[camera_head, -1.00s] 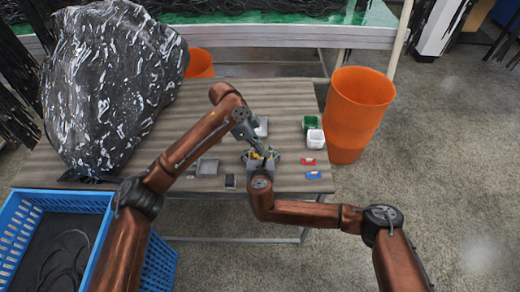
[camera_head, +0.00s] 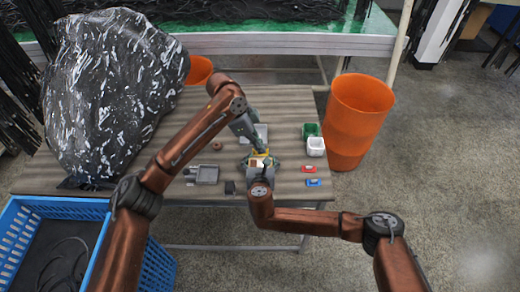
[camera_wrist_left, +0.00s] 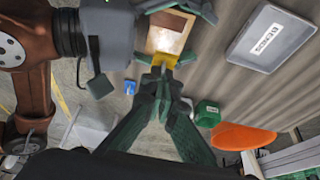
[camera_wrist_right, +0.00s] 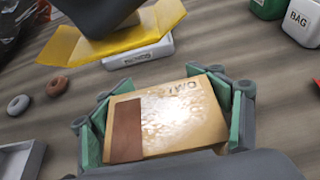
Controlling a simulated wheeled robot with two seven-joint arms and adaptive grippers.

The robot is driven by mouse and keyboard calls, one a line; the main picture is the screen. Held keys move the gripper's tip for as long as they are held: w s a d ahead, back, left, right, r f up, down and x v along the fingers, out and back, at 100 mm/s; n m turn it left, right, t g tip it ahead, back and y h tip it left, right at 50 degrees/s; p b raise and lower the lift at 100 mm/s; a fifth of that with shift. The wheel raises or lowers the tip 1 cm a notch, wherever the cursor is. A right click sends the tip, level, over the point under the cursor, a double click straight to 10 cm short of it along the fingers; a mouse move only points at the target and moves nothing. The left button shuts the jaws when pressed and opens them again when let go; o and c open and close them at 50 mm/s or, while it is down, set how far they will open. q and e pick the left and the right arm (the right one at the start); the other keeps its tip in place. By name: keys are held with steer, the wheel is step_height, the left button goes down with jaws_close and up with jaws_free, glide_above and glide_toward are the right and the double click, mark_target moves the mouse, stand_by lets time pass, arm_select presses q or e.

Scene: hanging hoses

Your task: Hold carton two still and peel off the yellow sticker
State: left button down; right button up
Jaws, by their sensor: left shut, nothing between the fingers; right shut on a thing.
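Carton two (camera_wrist_right: 165,122) is a tan box marked "TWO", with a brown patch and a pale glossy area. My right gripper (camera_head: 260,168) is shut on it, with a finger along either side in the right wrist view. The carton also shows at the top of the left wrist view (camera_wrist_left: 168,35). My left gripper (camera_wrist_left: 162,75) is shut, its fingertips close to the carton. The yellow sticker (camera_wrist_right: 115,42) is a sheet around the left fingertips, apart from the carton's visible face in the right wrist view. I cannot tell whether it clings to those fingers.
A labelled grey tray (camera_wrist_left: 270,38) lies beyond the carton. Green (camera_head: 311,130) and white (camera_head: 316,147) bins stand at the right, near red (camera_head: 309,169) and blue (camera_head: 313,182) items. Two rings (camera_wrist_right: 57,86) and another grey tray (camera_head: 207,175) lie left.

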steer(key=shift+f, duration=0.1)
steer(key=o, duration=1.3)
steer(key=v, duration=1.2)
